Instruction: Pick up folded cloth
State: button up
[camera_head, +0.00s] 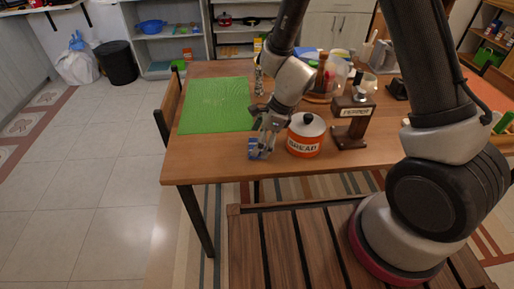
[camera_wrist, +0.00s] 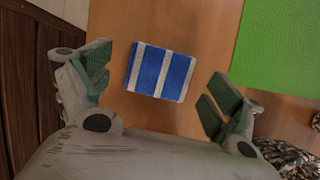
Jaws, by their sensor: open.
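The folded cloth (camera_wrist: 162,72) is blue with white stripes and lies on the wooden table near its front edge. In the wrist view it sits between the lines of my two open fingers, a little ahead of them. My gripper (camera_wrist: 158,92) is open and empty, with green pads on its fingers. In the head view my gripper (camera_head: 264,143) is low over the table, pointing down above the cloth (camera_head: 256,153), and partly hides it. I cannot tell the exact height gap.
A wooden dispenser (camera_head: 351,120) is further right. A green mat (camera_head: 214,105) covers the table's left. A peppermill-like item (camera_head: 258,80) stands behind. Bare table lies left of the cloth.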

jog(key=shift+a+f, duration=0.2)
jog(key=shift+f, duration=0.3)
jog(key=shift+c, duration=0.2)
jog(key=c, duration=0.9)
jog(key=shift+r, duration=0.1)
notch_tip(320, 180, up, 10)
jog(key=shift+f, duration=0.1)
